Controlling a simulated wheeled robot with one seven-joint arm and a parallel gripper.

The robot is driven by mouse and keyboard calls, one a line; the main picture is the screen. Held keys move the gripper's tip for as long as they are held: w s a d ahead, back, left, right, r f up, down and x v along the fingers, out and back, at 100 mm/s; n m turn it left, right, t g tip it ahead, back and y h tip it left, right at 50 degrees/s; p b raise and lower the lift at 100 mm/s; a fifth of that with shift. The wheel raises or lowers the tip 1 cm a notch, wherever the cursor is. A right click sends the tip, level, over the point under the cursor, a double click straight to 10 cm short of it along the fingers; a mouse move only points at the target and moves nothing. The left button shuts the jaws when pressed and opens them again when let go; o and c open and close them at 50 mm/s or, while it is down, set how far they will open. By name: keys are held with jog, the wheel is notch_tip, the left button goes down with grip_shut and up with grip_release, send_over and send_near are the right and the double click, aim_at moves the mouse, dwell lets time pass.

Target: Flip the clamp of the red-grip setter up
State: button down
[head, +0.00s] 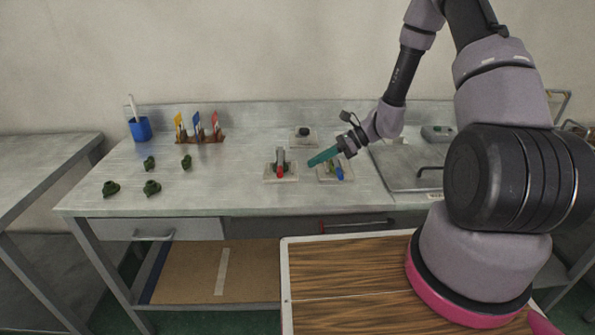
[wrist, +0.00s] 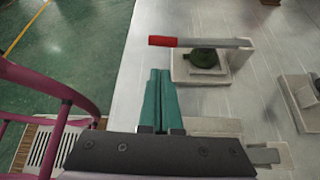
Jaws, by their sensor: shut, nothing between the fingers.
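The red-grip setter (head: 280,172) stands on a pale square base near the front middle of the table. In the wrist view its red grip (wrist: 162,41) points left on a grey lever (wrist: 220,43), which lies across above a dark green piece (wrist: 204,58) on the base. The lever appears lowered, with the grip toward the table's front edge. My gripper (head: 311,162) is in the air to the right of this setter, with its teal fingers shut and empty. In the wrist view the fingertips (wrist: 160,74) are just below the red grip, apart from it.
A blue-grip setter (head: 338,172) stands close on the right, partly under my gripper. Another pale block (head: 303,140) is behind. A card rack (head: 200,138), a blue cup (head: 140,129) and several green pieces (head: 152,187) are at left. A metal panel (head: 405,168) lies at right.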

aim_at(280, 161)
jog(key=x, duration=0.9)
jog(key=shift+a+f, duration=0.15)
jog(key=shift+a, duration=0.05)
